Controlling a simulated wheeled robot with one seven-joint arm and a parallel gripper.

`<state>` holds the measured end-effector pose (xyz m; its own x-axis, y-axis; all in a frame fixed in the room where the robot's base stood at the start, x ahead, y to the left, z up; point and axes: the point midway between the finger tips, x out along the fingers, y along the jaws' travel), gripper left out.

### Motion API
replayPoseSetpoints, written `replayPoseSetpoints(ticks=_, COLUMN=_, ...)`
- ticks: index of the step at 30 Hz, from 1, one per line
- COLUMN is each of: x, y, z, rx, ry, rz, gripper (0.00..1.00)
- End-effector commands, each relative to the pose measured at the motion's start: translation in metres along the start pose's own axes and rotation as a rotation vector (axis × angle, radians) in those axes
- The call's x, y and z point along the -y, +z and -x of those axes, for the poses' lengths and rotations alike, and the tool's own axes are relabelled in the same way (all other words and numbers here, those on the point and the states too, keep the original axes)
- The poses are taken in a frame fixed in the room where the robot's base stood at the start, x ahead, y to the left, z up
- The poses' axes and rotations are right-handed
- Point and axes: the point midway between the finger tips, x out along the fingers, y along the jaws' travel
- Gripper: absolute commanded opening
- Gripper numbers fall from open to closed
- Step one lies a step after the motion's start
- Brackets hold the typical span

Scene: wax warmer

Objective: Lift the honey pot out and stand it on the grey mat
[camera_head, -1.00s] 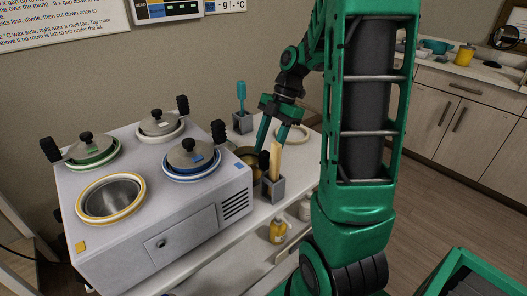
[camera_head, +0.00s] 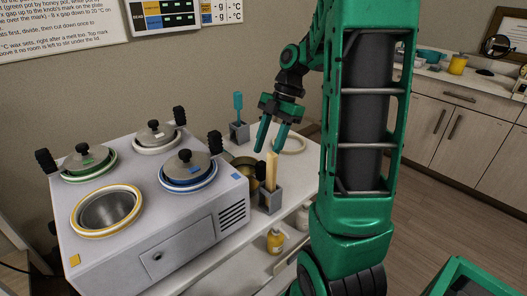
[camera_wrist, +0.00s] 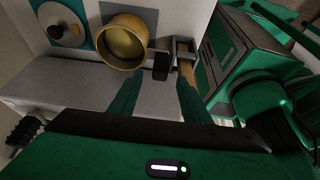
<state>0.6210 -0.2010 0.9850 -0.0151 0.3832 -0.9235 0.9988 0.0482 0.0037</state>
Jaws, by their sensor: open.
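The honey pot (camera_wrist: 122,42), a golden open pot with a dark handle, stands upright on the grey mat (camera_wrist: 149,18) in the wrist view. In the head view the pot (camera_head: 246,172) shows only in part behind the warmer's right edge. The yellow-ringed well (camera_head: 107,209) of the warmer is empty. My gripper (camera_head: 267,150) is open and empty above the pot's handle side in the head view. In the wrist view the gripper (camera_wrist: 158,82) has its fingers spread apart, with the handle (camera_wrist: 161,66) just past the gap between their tips.
The white warmer (camera_head: 185,245) holds several lidded pots. A holder with wooden sticks (camera_head: 270,197) stands close beside the pot. A holder with a teal spatula (camera_head: 239,130) stands behind. A round lid-like disk (camera_wrist: 67,22) with a knob lies beside the pot.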

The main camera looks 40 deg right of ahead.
Motion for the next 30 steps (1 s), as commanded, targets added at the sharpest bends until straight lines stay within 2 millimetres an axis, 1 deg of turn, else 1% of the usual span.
replayPoseSetpoints(ticks=10, x=0.000, y=0.000, z=0.011, rx=0.001, ry=0.000, rz=0.001, gripper=0.43)
replayPoseSetpoints(ticks=24, x=0.000, y=0.000, z=0.014, rx=0.001, ry=0.000, rz=0.000, gripper=0.43)
replayPoseSetpoints(ticks=26, x=0.000, y=0.000, z=0.018, rx=0.001, ry=0.000, rz=0.000, gripper=0.43)
replayPoseSetpoints(ticks=30, x=0.000, y=0.001, z=0.036, rx=0.003, ry=0.002, rz=-0.001, gripper=0.43)
